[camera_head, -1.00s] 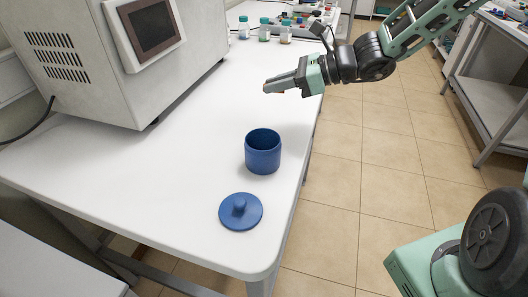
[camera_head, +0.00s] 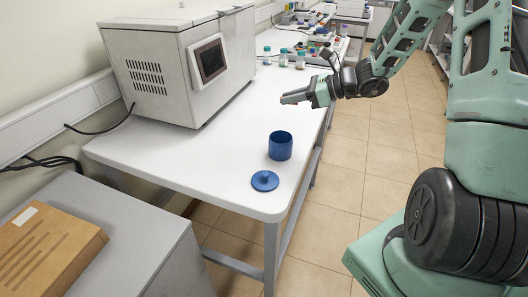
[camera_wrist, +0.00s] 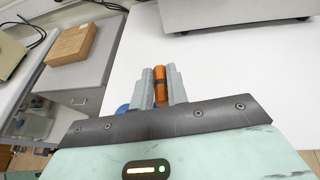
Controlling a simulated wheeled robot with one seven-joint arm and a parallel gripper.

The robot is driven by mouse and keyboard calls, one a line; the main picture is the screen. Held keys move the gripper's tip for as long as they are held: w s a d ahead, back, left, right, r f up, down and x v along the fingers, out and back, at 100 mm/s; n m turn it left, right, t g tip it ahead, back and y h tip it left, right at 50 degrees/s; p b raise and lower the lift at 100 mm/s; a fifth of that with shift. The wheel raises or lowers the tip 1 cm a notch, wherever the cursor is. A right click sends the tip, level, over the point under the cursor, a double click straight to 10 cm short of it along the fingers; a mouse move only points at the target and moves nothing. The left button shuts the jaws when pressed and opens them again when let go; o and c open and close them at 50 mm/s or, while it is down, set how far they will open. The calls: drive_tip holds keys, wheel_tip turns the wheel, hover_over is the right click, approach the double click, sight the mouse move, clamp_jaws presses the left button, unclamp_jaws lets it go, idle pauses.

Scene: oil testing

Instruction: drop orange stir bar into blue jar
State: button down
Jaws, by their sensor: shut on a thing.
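My gripper (camera_head: 284,98) is above the white table, behind and above the blue jar, and points left. In the wrist view it is shut on the orange stir bar (camera_wrist: 160,86), an orange cylinder with a dark band, between its grey fingers. The blue jar (camera_head: 280,147) stands upright and open on the table near its right edge. Its blue lid (camera_head: 265,181), with a knob on top, lies on the table in front of the jar. In the wrist view a small bit of blue shows left of the fingers, mostly hidden; I cannot tell whether it is jar or lid.
A large grey machine (camera_head: 165,70) with a screen stands at the left of the white table (camera_head: 215,175). Several small bottles (camera_head: 283,57) stand farther back. A cardboard box (camera_head: 45,248) lies on a grey cabinet at the lower left. The tabletop around the jar is clear.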

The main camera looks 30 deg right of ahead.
wheel_tip(320, 180, down, 6)
drive_tip(key=b, duration=0.5)
drive_tip(key=c, duration=1.3)
unclamp_jaws()
drive_tip(key=b+v, duration=0.1)
drive_tip(key=v, duration=1.6)
drive_tip(key=shift+d, duration=0.2)
drive_tip(key=shift+s+a+r, duration=0.1)
